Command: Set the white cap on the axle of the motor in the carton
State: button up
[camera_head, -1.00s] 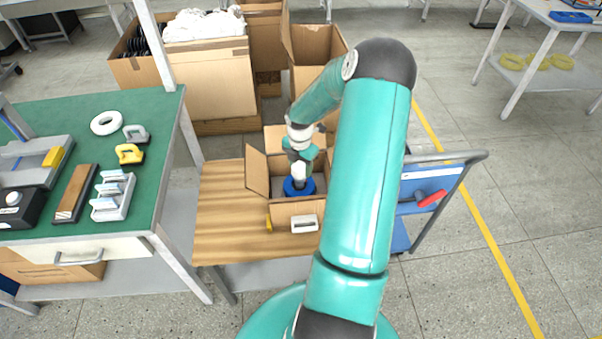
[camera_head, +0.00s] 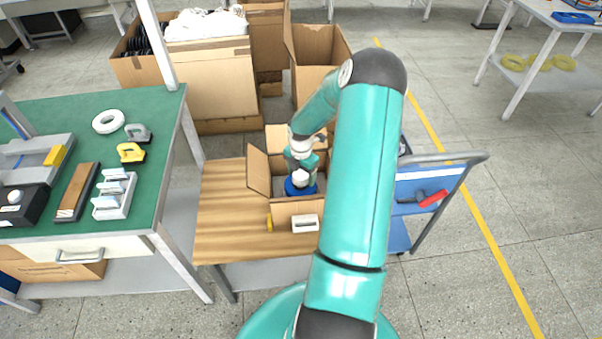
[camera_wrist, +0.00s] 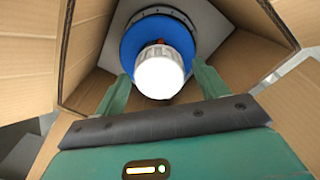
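The white cap (camera_wrist: 160,76) is a ribbed round piece in front of the blue motor (camera_wrist: 130,45) in the wrist view, with a bit of orange showing behind it. The motor (camera_head: 292,190) stands in the open carton (camera_head: 296,207) in the head view, and the cap (camera_head: 301,177) is over it. My gripper (camera_wrist: 161,68) reaches into the carton with one finger at each side of the cap, the fingertips close against its edges. It appears shut on the cap. The axle is hidden behind the cap, so I cannot tell whether the cap is seated.
The carton's raised flaps (camera_head: 258,172) stand close around my gripper. A white block (camera_head: 305,223) and a yellow piece (camera_head: 269,222) are at the carton's front on the wooden table (camera_head: 225,215). A green workbench (camera_head: 150,180) is left, a blue cart (camera_head: 425,187) right.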

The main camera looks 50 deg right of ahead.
aim_at(301, 174)
notch_tip(301, 174, up, 12)
jog(key=shift+r, duration=0.2)
dwell(0.4)
jog(key=a+r+m+t+h, duration=0.1)
jog(key=a+r+m+h, duration=0.2)
jog(key=a+r+m, duration=1.05)
jog(key=s+a+r+m+t+y, duration=0.1)
jog(key=s+a+r, duration=0.3)
jog(key=a, duration=0.3)
jog(key=s+a+r+m+t+y, duration=0.1)
jog(key=s+a+r, duration=0.3)
jog(key=a, duration=0.4)
jog(key=s+a+r+m+t+y, duration=0.1)
jog(key=s+a+r+m+t, duration=0.1)
jog(key=s+a, duration=0.4)
notch_tip(301, 174, up, 2)
jog(key=shift+a+r+m+t, duration=0.25)
jog(key=shift+a+m+t, duration=0.05)
jog(key=shift+a+m, duration=0.5)
